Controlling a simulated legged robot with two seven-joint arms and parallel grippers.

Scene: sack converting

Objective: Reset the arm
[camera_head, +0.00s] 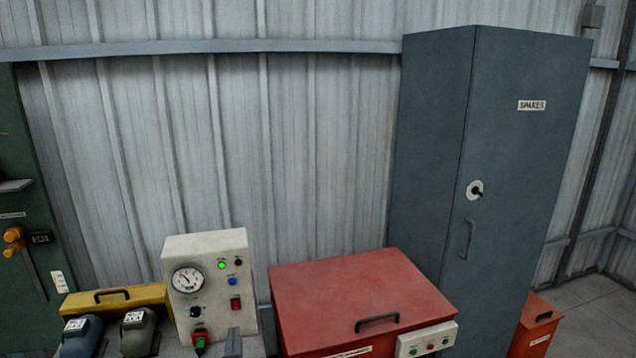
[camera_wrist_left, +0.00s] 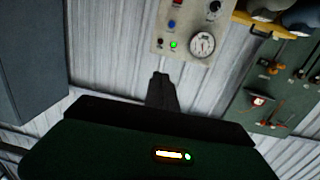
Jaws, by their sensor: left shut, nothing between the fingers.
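My left gripper (camera_head: 233,343) shows only as a small grey tip at the bottom edge of the head view, in front of the lower right of a cream control box (camera_head: 213,268). In the left wrist view, the left gripper's dark fingers (camera_wrist_left: 160,80) are together and empty, against the ribbed metal wall. The control box also shows upside down in that view (camera_wrist_left: 185,12), apart from the fingers. It has a dial and a lit green lamp. My right gripper is in neither view.
A red lidded chest (camera_head: 358,290) stands right of the control box, before a tall grey cabinet (camera_head: 495,130) marked SPARES. A yellow case (camera_head: 150,293) and two dark power tools (camera_head: 138,335) lie at left, near a green tool board (camera_head: 22,200).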

